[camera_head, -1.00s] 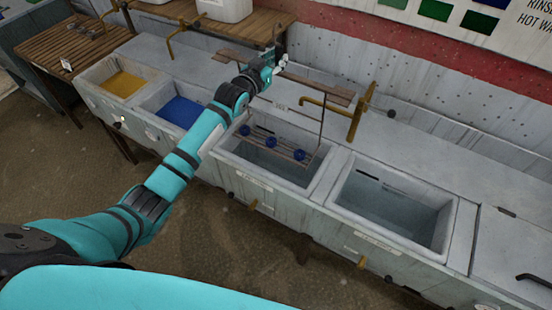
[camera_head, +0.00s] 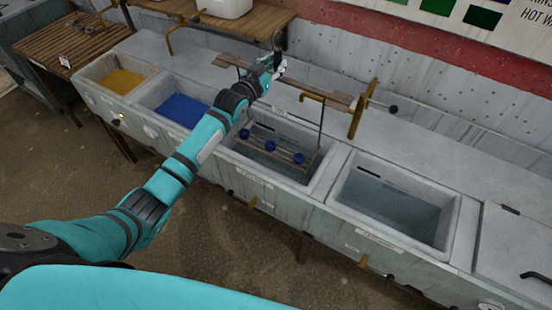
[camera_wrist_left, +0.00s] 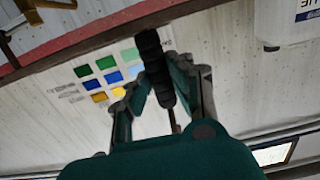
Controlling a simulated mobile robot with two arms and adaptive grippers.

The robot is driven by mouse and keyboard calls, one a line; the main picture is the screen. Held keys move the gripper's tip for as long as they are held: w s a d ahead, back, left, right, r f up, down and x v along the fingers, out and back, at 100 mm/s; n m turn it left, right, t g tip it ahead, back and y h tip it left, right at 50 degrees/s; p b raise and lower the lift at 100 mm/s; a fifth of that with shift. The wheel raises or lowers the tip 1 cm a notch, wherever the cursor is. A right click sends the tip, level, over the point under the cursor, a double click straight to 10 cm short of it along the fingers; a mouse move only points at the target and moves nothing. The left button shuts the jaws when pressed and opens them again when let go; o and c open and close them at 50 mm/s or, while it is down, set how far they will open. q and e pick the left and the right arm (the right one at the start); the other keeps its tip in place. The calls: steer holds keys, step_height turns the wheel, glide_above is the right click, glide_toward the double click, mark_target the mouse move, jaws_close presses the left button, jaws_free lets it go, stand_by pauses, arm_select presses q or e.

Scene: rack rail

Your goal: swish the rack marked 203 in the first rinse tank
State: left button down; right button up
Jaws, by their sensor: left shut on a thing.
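My left gripper (camera_head: 276,64) is shut on the dark upright handle of a hanging rack, above the basins. The rack has a long brown top bar (camera_head: 325,94), thin side wires and a lower bar with blue round pieces (camera_head: 271,147). A small pale tag (camera_head: 279,111) shows near it, too small to read. The lower bar hangs inside the outline of the third basin from the left (camera_head: 236,150); I cannot tell whether it touches the water. In the left wrist view the fingers close around the dark handle (camera_wrist_left: 155,65). My right gripper is not in view.
To the left are basins with yellow (camera_head: 122,81) and blue liquid (camera_head: 181,111). To the right is another water-filled basin (camera_head: 447,225). Brass taps stand behind, one (camera_head: 361,108) close to the top bar's right end. A white container (camera_head: 224,8) stands on a wooden shelf.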

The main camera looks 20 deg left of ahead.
arm_select(q)
step_height(320, 180, down, 15)
steer(key=b, duration=1)
steer(key=shift+r+b, duration=0.2)
steer(key=shift+b, duration=0.2)
steer(key=shift+r, duration=0.1)
steer(key=shift+p+v, duration=0.75)
steer(key=shift+w, duration=0.1)
